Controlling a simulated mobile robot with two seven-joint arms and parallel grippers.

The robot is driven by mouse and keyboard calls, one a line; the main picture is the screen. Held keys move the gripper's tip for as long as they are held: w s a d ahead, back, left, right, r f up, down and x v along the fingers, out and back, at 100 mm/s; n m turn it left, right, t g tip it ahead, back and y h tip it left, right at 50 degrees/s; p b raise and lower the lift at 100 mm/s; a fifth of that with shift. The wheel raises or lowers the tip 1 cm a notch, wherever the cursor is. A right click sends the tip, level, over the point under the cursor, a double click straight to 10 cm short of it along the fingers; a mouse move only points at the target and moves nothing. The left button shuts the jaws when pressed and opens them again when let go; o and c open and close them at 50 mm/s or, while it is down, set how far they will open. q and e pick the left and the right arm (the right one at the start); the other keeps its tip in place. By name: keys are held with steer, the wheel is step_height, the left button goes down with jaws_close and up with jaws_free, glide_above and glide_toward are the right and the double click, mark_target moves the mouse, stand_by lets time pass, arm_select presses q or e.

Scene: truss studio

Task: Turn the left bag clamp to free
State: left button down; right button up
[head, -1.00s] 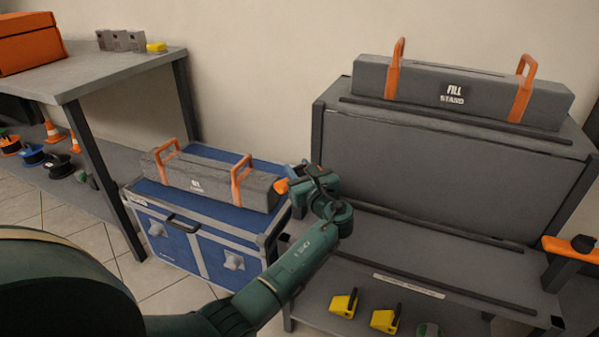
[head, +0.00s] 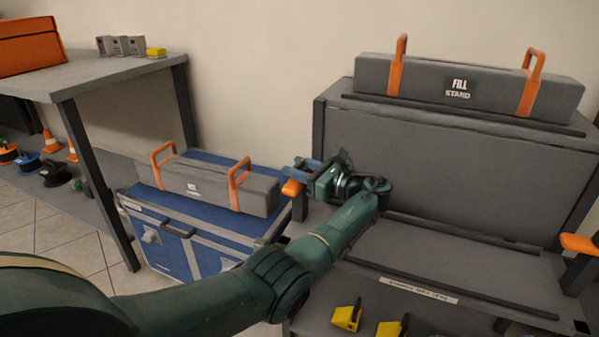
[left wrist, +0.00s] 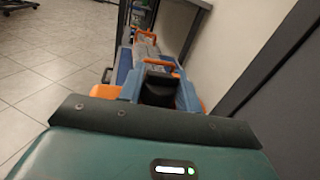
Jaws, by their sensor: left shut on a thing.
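The left bag clamp (head: 292,188) is an orange arm at the left edge of the grey stand. It shows in part below my gripper, and orange parts also show in the left wrist view (left wrist: 105,91). My left gripper (head: 302,170) is at this clamp, its blue fingers shut on a black knob (left wrist: 158,86) that shows between them in the left wrist view. The fingers hide much of the knob and its exact angle. My right gripper is not in view.
The grey stand (head: 420,165) carries a long grey bag (head: 430,85) with orange handles. Another orange clamp (head: 580,243) is at its right edge. A similar bag (head: 205,182) lies on a blue case (head: 160,238) to the left. Yellow items (head: 346,316) lie on the low shelf.

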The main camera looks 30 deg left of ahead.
arm_select(q)
steer(key=shift+f, duration=0.1)
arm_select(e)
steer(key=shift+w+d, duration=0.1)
arm_select(q)
steer(key=c, duration=1)
jaws_free()
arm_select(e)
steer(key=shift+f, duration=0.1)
arm_select(q)
steer(key=s+d+b, duration=0.1)
steer(key=d, duration=1.2)
steer(key=shift+b, duration=0.4)
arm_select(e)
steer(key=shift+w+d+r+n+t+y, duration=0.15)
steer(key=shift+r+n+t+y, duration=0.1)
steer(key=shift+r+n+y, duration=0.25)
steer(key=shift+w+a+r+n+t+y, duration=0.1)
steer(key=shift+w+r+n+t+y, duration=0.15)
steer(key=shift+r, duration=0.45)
arm_select(q)
steer(key=shift+s, duration=0.1)
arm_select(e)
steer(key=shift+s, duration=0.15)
